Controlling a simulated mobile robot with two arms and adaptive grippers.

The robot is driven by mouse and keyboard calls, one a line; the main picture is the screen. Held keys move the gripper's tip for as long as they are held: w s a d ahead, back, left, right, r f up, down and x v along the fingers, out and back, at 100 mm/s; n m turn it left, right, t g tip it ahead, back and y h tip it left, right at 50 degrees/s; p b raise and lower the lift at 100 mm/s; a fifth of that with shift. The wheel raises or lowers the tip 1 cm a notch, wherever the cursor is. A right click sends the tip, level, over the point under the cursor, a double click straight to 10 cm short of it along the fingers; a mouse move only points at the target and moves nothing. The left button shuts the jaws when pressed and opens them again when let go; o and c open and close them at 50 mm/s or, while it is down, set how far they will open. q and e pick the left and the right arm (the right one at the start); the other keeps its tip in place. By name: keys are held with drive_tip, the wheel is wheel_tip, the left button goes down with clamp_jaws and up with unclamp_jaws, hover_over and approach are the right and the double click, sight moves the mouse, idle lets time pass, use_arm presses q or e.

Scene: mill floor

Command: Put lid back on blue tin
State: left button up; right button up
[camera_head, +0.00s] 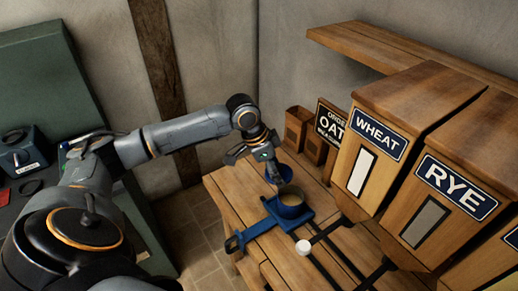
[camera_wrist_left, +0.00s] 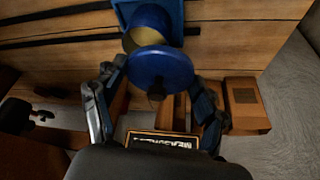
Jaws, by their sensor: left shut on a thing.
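The blue tin (camera_head: 290,209) stands open on a blue scale (camera_head: 262,228) on the wooden table, with pale contents showing inside. The round blue lid (camera_head: 285,173) is held by my left gripper (camera_head: 270,170), above and just behind the tin, and looks tilted. In the left wrist view the lid (camera_wrist_left: 160,66) has its dark knob toward my left gripper (camera_wrist_left: 156,92) and partly covers the tin (camera_wrist_left: 152,20). The lid and tin look apart. My right gripper is not in view.
Wooden bins marked WHEAT (camera_head: 378,140) and RYE (camera_head: 450,190) stand right of the tin. A sign (camera_head: 331,122) and small wooden boxes (camera_head: 298,126) are behind it. A white knob (camera_head: 303,247) sits in front. Bare tabletop (camera_head: 228,196) lies left of the tin.

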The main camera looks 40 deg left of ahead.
sight(286, 178)
use_arm(q)
drive_tip(key=shift+m, duration=0.5)
drive_tip(key=d, duration=0.1)
drive_tip(key=d+p, duration=0.1)
drive_tip(key=d, duration=0.1)
drive_tip(key=w+d+r+p, duration=0.1)
drive_tip(key=shift+d, duration=0.15)
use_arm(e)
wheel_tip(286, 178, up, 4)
use_arm(q)
wheel_tip(286, 178, down, 5)
drive_tip(key=b, duration=0.5)
drive_tip(key=shift+f, duration=0.8)
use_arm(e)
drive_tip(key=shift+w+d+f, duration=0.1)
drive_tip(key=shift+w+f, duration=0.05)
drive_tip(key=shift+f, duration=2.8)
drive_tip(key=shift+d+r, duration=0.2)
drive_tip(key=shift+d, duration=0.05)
use_arm(q)
drive_tip(key=shift+p, duration=0.85)
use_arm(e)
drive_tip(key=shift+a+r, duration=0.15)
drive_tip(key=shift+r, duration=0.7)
use_arm(q)
drive_tip(key=shift+f+p, duration=0.15)
drive_tip(key=shift+p, duration=0.65)
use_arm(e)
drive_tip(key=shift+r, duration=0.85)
